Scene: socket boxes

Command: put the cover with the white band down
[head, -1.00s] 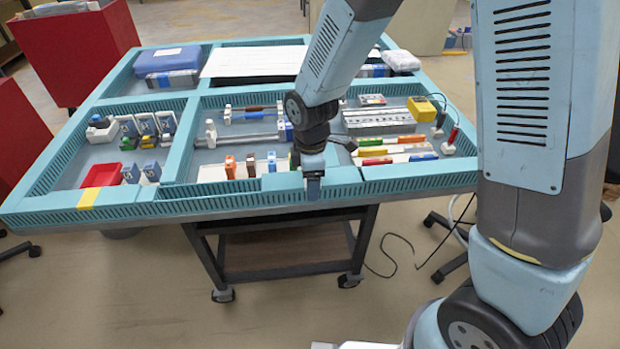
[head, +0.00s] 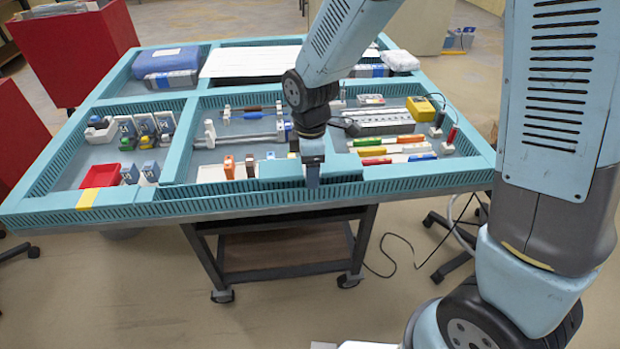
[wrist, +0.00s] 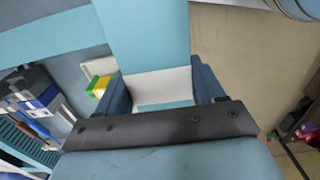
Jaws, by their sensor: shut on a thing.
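My gripper (head: 312,180) is shut on the teal cover with the white band (wrist: 158,84). In the wrist view the white band crosses the cover between the two dark blue fingers (wrist: 163,92). In the head view the cover (head: 282,170) shows as a flat teal piece on both sides of my gripper, by the front rim of the workstation. My gripper hides its middle and its white band there. I cannot tell whether the cover touches the rim.
The teal slotted tray-table (head: 230,205) has several compartments. Orange, brown and blue blocks stand left of my gripper, and coloured bars (head: 400,148) lie to the right.

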